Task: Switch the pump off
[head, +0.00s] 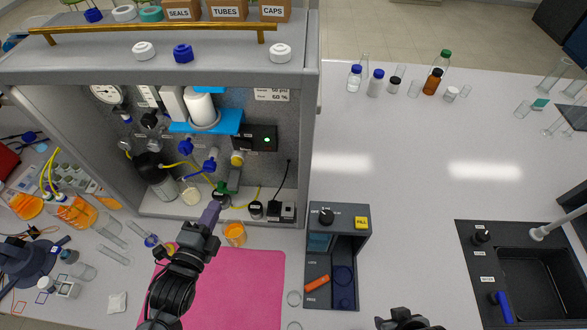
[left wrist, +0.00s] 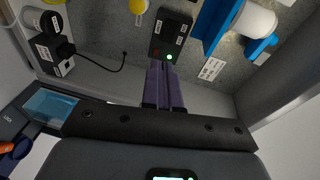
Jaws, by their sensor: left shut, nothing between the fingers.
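A black box (head: 255,138) with a lit green light is mounted on the back wall of the grey rig; it also shows in the left wrist view (left wrist: 171,32). I cannot tell for sure whether it is the pump's control. My left gripper (head: 211,212) is shut and empty, its purple fingers at the rig's open front. In the left wrist view the closed fingertips (left wrist: 162,66) appear just below the box's green light; touching cannot be judged. A black knob (head: 256,209) and small black-and-white units stand on the rig floor. Only part of my right arm shows at the bottom edge.
An orange-filled beaker (head: 235,234) stands close to the left gripper, beside the pink mat (head: 240,285). A grey-blue unit with a yellow label (head: 362,223) stands right of the rig. Blue valves (head: 210,166) and tubing crowd the rig's inside. The right bench is mostly clear.

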